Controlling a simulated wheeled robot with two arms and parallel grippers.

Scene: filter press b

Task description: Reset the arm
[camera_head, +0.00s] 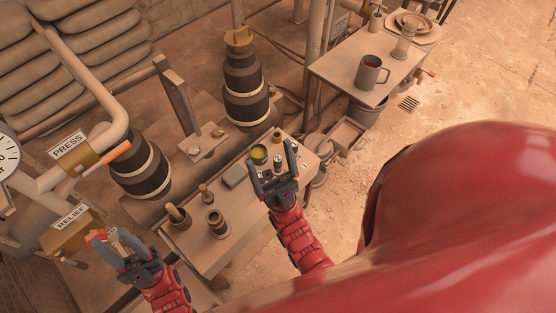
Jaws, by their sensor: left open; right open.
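My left gripper (121,247) is at the lower left, beside the yellowish block under the RELIEF label. Its fingers are apart and nothing shows between them. My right gripper (272,165) is over the right part of the small wooden table (204,258), fingers apart and pointing away from me. A small cup with yellow-green contents (259,154) shows just beyond its left finger; whether they touch I cannot tell. Both red forearms reach in from the bottom of the view.
The small table holds a dark jar (217,222), a mortar with pestle (178,215) and a grey block (234,175). Pipes with a PRESS label (68,145) and a RELIEF label (71,216) stand at left. A second table (340,65) bears a mug (370,72). Open floor lies at right.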

